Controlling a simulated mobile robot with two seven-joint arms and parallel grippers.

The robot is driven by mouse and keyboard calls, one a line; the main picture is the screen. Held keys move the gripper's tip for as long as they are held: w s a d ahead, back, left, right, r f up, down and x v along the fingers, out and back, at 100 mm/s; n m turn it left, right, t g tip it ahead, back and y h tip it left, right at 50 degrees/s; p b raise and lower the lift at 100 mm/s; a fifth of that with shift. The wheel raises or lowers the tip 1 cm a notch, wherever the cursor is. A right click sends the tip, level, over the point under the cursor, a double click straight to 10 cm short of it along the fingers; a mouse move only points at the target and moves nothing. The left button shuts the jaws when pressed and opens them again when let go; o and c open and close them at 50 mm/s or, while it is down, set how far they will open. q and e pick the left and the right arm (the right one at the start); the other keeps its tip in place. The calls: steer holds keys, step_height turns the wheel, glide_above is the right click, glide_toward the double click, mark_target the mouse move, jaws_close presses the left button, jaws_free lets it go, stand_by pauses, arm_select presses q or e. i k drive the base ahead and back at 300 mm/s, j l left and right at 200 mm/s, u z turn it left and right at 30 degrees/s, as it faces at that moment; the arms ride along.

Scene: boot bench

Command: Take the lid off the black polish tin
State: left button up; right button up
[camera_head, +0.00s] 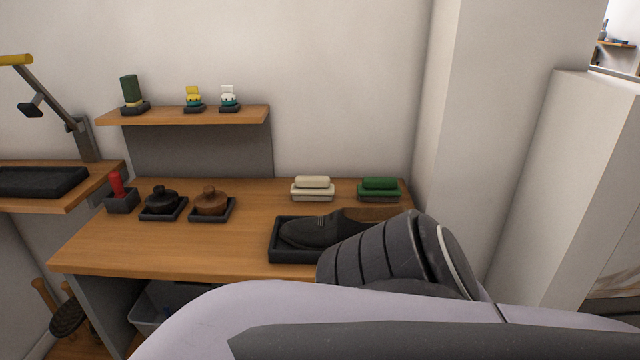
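The black polish tin (161,202) sits in a small dark square tray on the left part of the wooden bench (130,248). Its lid with a raised knob (158,192) appears to be on it. A brown polish tin (211,202) of the same shape stands just to its right in its own tray. Neither gripper shows in this view. A large part of my own arm fills the lower right, well apart from the tins, and hides the bench's front right.
A dark shoe (318,230) lies in a black tray (290,257). A red-handled item (116,186) stands in a holder left of the tins. A shelf (190,116) overhangs behind. The bench's front left is clear.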

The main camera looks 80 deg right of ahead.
mark_target(161, 197)
steer(key=z, duration=2.65)
